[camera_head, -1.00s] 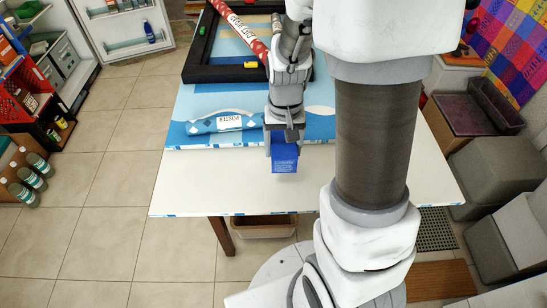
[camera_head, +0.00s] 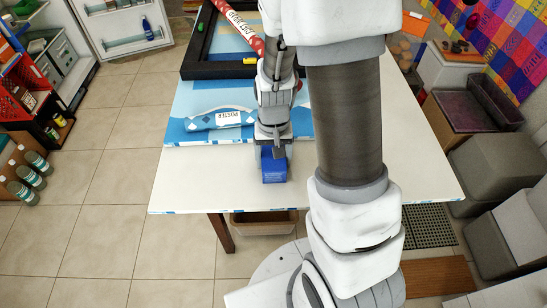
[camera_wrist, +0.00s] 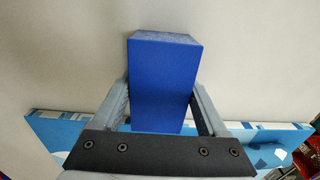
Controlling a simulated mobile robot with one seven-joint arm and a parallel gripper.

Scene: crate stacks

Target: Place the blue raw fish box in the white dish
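The blue box (camera_head: 274,173) is between the fingers of my gripper (camera_head: 273,158), over the white front part of the table in the head view. In the wrist view the box (camera_wrist: 163,85) fills the space between the two grey fingers of my gripper (camera_wrist: 162,105), which close on its sides. I cannot tell whether its lower end touches the table. No white dish can be made out in either view; my large arm links cover part of the table's right side.
The white tabletop (camera_head: 190,185) is bare left of the box. Behind lie a blue-white wrapped poster roll (camera_head: 220,119), a black frame (camera_head: 215,73) and a red patterned roll (camera_head: 238,27). Several bottles (camera_head: 31,168) stand on the floor at left. Grey boxes (camera_head: 498,170) stand at right.

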